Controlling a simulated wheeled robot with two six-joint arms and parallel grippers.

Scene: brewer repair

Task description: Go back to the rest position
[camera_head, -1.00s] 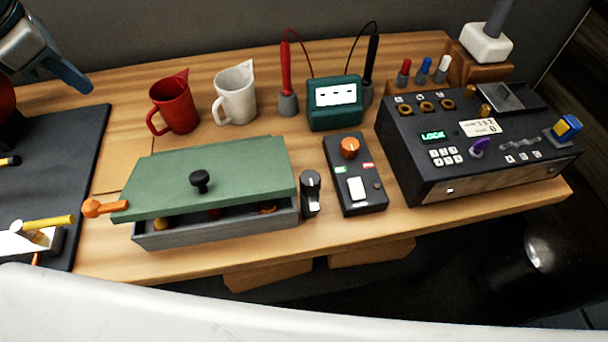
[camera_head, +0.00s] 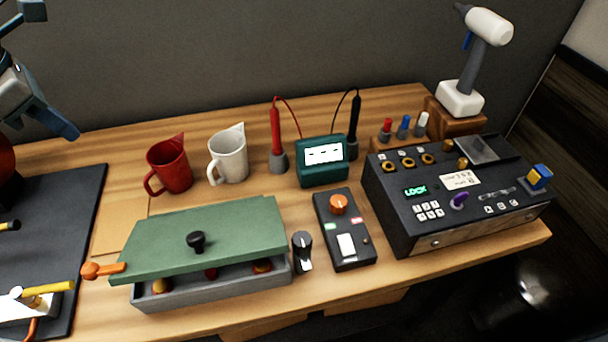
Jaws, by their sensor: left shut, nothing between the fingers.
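My left gripper (camera_head: 58,120) is at the upper left edge, with part of my arm above it. It is shut and empty, held over the bench (camera_head: 120,140) and apart from the things on it. Its body is cut off by the picture edge. My right gripper is not in view.
A dark mat (camera_head: 75,210) lies at the left, with a red mug (camera_head: 172,170) and white mug (camera_head: 230,160) behind a grey box with a tilted green lid (camera_head: 235,230). A teal meter (camera_head: 321,170), switch box (camera_head: 345,245), black brewer panel (camera_head: 400,225) and white-headed tool (camera_head: 487,27) stand further right.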

